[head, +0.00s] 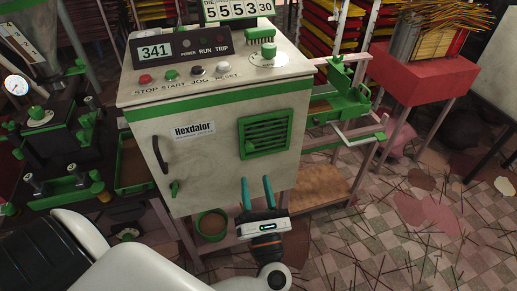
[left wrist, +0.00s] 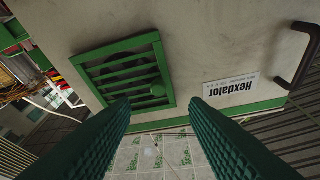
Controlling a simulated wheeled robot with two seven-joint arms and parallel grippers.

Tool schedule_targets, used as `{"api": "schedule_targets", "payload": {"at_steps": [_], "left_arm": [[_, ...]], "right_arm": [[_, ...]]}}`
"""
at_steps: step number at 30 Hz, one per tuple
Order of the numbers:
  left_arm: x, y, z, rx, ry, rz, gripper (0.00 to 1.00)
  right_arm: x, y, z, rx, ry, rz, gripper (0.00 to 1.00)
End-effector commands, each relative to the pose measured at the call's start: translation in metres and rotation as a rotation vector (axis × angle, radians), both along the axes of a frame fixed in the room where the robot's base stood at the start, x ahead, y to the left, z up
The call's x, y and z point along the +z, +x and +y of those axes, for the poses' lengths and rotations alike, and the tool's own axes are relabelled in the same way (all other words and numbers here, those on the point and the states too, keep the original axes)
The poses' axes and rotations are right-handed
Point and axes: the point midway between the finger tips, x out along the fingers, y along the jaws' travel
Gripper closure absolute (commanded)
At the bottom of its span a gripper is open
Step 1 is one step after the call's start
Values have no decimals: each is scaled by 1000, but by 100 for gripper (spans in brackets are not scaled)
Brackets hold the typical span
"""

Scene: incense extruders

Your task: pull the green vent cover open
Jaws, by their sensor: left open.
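The green vent cover (head: 265,133) is a slatted square panel on the front of the pale cabinet (head: 215,180). It lies flat in its frame, and a small round green knob (head: 249,147) sits at its left edge. In the left wrist view the vent cover (left wrist: 125,72) and its knob (left wrist: 157,90) appear upside down, above the fingertips. My left gripper (head: 257,181) has its two teal fingers spread and empty, below the vent cover and in front of the cabinet's lower front. In the left wrist view the fingers (left wrist: 160,101) stand apart with nothing between them. My right gripper is not in view.
A dark door handle (head: 160,154) and a green latch (head: 174,188) are on the cabinet's left side. Buttons (head: 198,70) and a display (head: 156,51) are on top. A green-trimmed rack (head: 347,95) stands close on the right. Thin sticks litter the tiled floor.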

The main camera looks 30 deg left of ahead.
Motion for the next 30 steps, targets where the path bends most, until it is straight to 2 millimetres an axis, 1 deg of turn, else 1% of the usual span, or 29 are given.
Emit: {"api": "schedule_targets", "payload": {"at_steps": [1,3,9,12,18,26,30], "left_arm": [[9,8,7,0,4,-4,59],[15,18,17,1,5,-4,59],[27,43,40,0,7,-1,59],[31,51,48,0,5,-1,59],[33,59,56,0,4,2,59],[33,60,56,0,4,2,59],[33,60,56,0,4,2,82]], "right_arm": [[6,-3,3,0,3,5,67],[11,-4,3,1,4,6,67],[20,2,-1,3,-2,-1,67],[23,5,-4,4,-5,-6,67],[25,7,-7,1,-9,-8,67],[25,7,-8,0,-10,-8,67],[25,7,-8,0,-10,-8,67]]}}
